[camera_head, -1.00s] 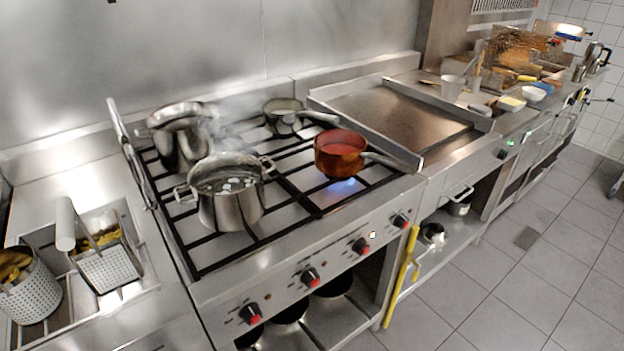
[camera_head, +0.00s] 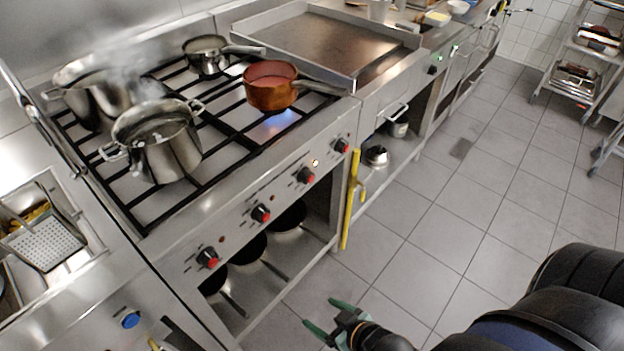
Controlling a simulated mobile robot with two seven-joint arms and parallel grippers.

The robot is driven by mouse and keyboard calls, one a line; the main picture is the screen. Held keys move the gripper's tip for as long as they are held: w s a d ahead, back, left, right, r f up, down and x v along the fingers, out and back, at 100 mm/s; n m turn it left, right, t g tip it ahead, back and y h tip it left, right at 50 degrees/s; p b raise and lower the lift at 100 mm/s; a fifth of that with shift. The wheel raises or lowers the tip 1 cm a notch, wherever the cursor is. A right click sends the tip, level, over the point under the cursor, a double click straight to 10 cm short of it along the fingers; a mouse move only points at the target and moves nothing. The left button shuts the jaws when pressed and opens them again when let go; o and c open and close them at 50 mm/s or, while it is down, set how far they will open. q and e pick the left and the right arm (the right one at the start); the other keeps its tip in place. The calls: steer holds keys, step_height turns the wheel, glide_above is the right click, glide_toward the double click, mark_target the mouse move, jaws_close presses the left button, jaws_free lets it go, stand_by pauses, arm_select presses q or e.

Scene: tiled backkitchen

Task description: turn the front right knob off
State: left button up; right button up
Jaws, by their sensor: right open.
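The stove's sloped front panel carries a row of several black-and-red knobs. The rightmost knob (camera_head: 341,146) is at the panel's right end, and another knob (camera_head: 306,175) sits just left of it. A small lit indicator (camera_head: 315,162) glows between these two. A blue flame (camera_head: 275,122) burns under the copper pan (camera_head: 271,92) of red liquid at the right of the hob. My right gripper (camera_head: 322,313) has green fingers, is open and empty, and is over the floor below and in front of the panel, well apart from the knobs. My left gripper is out of view.
Two steel pots (camera_head: 158,150) stand on the left burners, steaming, and a smaller pan (camera_head: 208,58) is at the back. A yellow bar (camera_head: 350,208) stands upright by the stove's right front edge. The tiled floor (camera_head: 420,215) in front is clear.

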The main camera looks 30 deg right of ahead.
steer(key=w+d+f+n+t+h+b, duration=0.1)
steer(key=w+d+n+t+b, duration=0.1)
steer(key=w+d+n+b, duration=0.25)
steer(key=n+t+y+b, duration=0.55)
steer(key=n+b, duration=1.15)
steer(key=n, duration=1.7)
glide_toward(312, 180)
steer(key=shift+h, duration=0.35)
steer(key=x, duration=0.8)
steer(key=shift+a+r, duration=0.1)
steer(key=shift+w+a, duration=0.25)
steer(key=shift+w, duration=0.2)
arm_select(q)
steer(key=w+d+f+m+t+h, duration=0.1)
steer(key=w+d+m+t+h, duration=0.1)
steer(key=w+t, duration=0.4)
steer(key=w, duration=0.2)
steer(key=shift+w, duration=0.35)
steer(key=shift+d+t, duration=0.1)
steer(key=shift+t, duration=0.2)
arm_select(e)
steer(key=shift+c, duration=0.3)
